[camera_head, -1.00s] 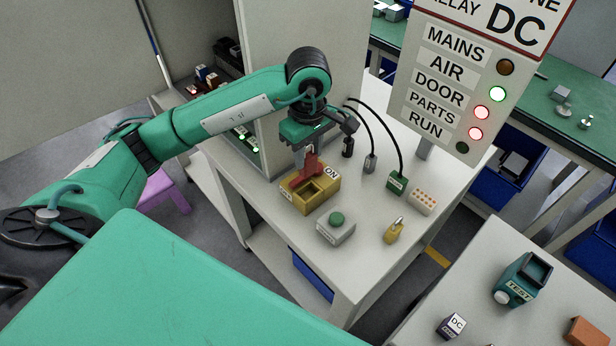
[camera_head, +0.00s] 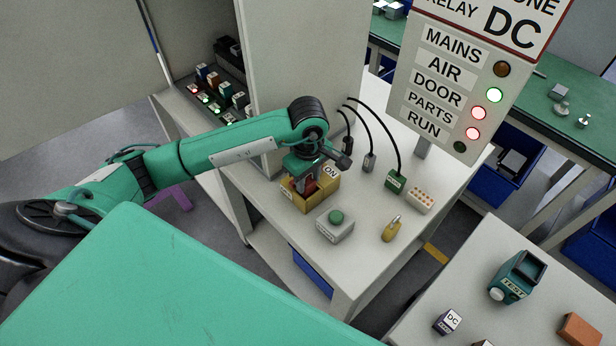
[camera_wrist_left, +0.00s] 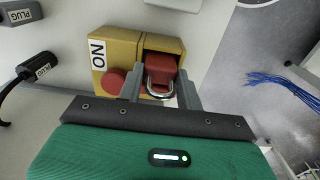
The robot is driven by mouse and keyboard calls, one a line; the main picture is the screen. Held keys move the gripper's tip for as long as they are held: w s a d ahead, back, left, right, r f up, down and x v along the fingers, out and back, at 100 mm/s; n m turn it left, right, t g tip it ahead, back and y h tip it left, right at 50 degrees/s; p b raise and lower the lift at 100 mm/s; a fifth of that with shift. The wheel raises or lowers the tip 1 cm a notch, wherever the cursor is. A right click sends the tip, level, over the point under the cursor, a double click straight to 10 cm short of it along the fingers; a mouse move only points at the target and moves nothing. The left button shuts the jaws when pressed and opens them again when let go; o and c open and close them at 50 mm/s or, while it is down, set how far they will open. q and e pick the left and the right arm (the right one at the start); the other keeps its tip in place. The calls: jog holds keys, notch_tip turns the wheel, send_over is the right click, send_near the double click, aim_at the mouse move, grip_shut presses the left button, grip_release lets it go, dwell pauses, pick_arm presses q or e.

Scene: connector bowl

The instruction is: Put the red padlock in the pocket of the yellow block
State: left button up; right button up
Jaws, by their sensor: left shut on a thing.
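The yellow block (camera_head: 322,199) with an ON label stands on the pale table. In the left wrist view the yellow block (camera_wrist_left: 120,48) shows its pocket, with the red padlock (camera_wrist_left: 162,68) at least partly inside it. The padlock's silver shackle faces my gripper. My left gripper (camera_head: 303,182) is low over the block, and in the wrist view its fingers (camera_wrist_left: 160,90) are on either side of the padlock, shut on it. How deep the padlock sits is hard to tell. My right gripper is not in view.
A grey box with a green button (camera_head: 335,227) and a yellow padlock (camera_head: 391,229) stand in front of the block. A tall cabinet panel (camera_head: 300,60) rises close behind my arm.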

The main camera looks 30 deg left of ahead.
pick_arm(q)
jog(key=shift+f, duration=0.2)
jog(key=o, duration=1)
jog(key=shift+r, duration=0.1)
